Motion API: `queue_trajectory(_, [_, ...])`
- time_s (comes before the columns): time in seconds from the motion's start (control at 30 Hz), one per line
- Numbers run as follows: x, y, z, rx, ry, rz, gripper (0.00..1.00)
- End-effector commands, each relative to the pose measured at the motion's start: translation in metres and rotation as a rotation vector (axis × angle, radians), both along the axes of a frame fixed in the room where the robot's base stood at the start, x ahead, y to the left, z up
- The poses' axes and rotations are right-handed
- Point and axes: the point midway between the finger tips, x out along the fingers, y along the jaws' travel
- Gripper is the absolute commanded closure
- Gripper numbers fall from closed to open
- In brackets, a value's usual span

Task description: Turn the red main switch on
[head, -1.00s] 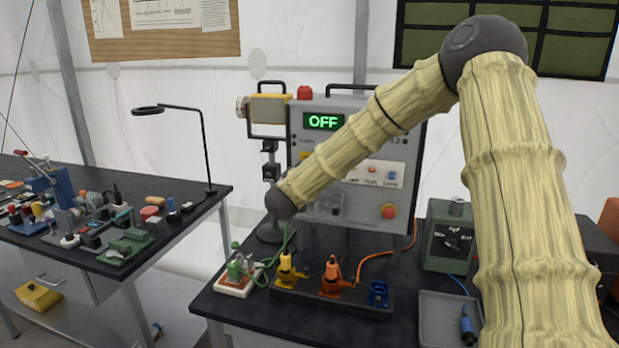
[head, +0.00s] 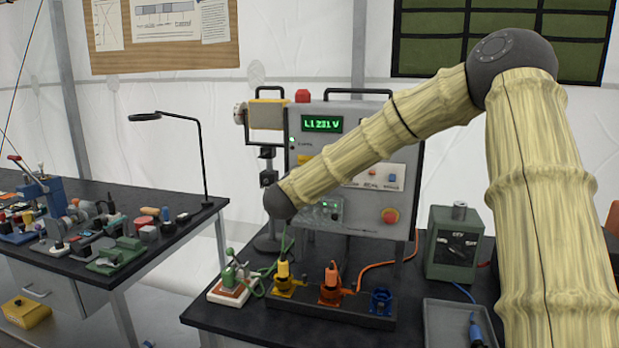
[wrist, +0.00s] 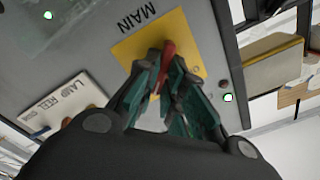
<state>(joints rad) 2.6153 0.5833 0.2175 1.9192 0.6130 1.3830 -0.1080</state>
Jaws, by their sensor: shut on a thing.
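The red main switch (wrist: 168,50) sits on a yellow plate (wrist: 190,42) marked MAIN in the wrist view. My gripper (wrist: 166,68) is shut on the switch handle, with its dark green fingers on both sides of it. In the head view the grey control panel (head: 403,170) stands on the black bench, and its green display (head: 322,124) reads "L1 231 V". My arm hides part of the panel front there, and the fingers do not show. A green lamp (wrist: 228,97) glows beside the yellow plate in the wrist view.
Yellow and orange plugs (head: 331,280) stand in a dark rack in front. A grey-green box (head: 454,245) and a tray (head: 432,318) are at right.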

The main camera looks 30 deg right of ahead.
Motion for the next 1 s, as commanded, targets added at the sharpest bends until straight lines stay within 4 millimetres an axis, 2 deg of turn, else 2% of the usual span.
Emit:
queue_trajectory(0.43, [-0.0004,-0.0002,-0.0012,0.008,-0.006,-0.001,1.0])
queue_trajectory(0.47, [-0.0004,-0.0002,-0.0012,0.008,-0.006,-0.001,0.86])
queue_trajectory(0.57, [-0.0004,-0.0002,-0.0011,0.007,-0.005,-0.001,0.68])
queue_trajectory(1.0, [-0.0046,0.0058,-0.0004,0.006,-0.006,0.001,0.68])
